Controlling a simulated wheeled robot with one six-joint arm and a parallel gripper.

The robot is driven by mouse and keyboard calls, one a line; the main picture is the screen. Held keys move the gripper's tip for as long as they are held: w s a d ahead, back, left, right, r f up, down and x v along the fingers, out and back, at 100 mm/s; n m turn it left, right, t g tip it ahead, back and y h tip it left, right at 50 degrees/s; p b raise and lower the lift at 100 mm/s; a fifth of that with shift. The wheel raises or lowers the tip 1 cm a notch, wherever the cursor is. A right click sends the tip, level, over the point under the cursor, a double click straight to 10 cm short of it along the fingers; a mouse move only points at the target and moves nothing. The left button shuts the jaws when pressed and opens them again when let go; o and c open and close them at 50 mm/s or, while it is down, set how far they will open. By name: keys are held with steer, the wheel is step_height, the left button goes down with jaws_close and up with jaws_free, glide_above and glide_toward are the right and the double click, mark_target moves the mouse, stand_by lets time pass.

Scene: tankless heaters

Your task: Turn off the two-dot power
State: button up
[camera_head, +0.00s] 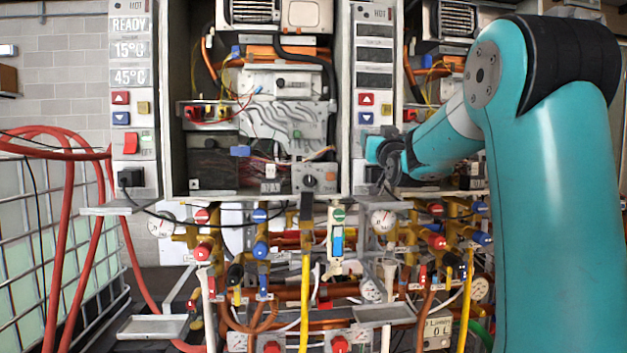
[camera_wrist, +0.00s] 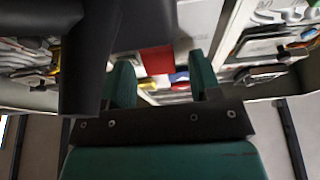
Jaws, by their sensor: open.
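Two heater control panels face me. The left panel (camera_head: 133,70) has lit displays reading READY, 15°C and 45°C, and a red power switch (camera_head: 131,143) low on it. The middle panel (camera_head: 375,70) has dark displays; its power switch is not visible in the head view, where my gripper (camera_head: 375,150) covers the panel's lower part. In the wrist view my gripper (camera_wrist: 161,75) is open, and a red block (camera_wrist: 157,58), seemingly a switch, shows between its teal fingers. Contact cannot be told. I cannot make out dot marks on either panel.
Open heater cabinets with wiring (camera_head: 260,110) flank the panels. Below them are valves, gauges and a yellow pipe (camera_head: 305,285). Red hoses (camera_head: 68,230) hang at the left. A small grey shelf (camera_head: 152,327) juts out low. My arm blocks much of the right side.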

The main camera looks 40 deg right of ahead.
steer(key=shift+w+d+r+g+y+p, duration=0.1)
steer(key=shift+r+g+y+p, duration=0.9)
steer(key=shift+p, duration=4.1)
steer(key=shift+f+g+p, duration=0.2)
steer(key=shift+g+p, duration=0.1)
steer(key=shift+p, duration=0.3)
steer(key=shift+w+g+p, duration=0.1)
steer(key=shift+g+p, duration=0.2)
steer(key=shift+p, duration=0.85)
steer(key=shift+f, duration=0.15)
steer(key=b+v, duration=0.2)
steer(key=v, duration=1.5)
steer(key=a+f+n+g+y, duration=0.1)
steer(key=a+f+y, duration=0.3)
steer(key=a, duration=0.4)
steer(key=w+a+f+n+g+y+b, duration=0.1)
steer(key=a+f+n+g+y, duration=0.1)
steer(key=a, duration=0.6)
steer(key=w+a+f+n+g+y, duration=0.1)
steer(key=a+f+n+g+y, duration=0.1)
steer(key=a+f+n+y, duration=0.2)
steer(key=shift+w+a+f+y, duration=0.15)
steer(key=shift+a+f+y, duration=1)
steer(key=shift+a, duration=0.85)
